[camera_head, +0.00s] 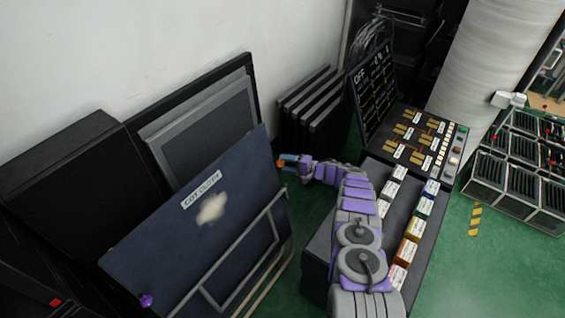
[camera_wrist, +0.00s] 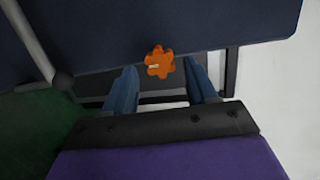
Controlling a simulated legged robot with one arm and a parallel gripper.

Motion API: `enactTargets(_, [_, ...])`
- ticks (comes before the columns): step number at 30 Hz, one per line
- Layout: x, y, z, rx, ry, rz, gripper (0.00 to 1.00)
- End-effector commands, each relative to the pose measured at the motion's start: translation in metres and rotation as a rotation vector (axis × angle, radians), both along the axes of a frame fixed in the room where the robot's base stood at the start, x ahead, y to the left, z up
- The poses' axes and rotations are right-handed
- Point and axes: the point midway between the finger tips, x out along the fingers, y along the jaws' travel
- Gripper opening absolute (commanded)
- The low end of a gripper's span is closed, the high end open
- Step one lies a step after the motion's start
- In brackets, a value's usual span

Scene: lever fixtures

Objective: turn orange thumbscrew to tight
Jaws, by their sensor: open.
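The orange thumbscrew (camera_wrist: 159,62) is a lobed knob with a small white mark, on the edge of the dark blue panel (camera_wrist: 200,28) in the wrist view. My gripper (camera_wrist: 163,82) is open, with one blue finger on each side below the thumbscrew. The thumbscrew lies between the finger lines, near the tips; I cannot tell whether they touch it. In the head view, my gripper (camera_head: 293,163) reaches the right edge of the panel (camera_head: 180,230), labelled "GOT CLOTH" or similar. A small orange patch there is mostly hidden by the gripper.
A grey tubular frame (camera_head: 245,255) stands in front of the panel. Dark slabs (camera_head: 312,105) lean on the wall behind.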

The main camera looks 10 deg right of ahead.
Motion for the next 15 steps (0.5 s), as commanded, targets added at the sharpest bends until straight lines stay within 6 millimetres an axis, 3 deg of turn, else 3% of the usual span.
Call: enactTargets(15, [-0.063,-0.092,0.024,0.001,0.001,-0.004,0.57])
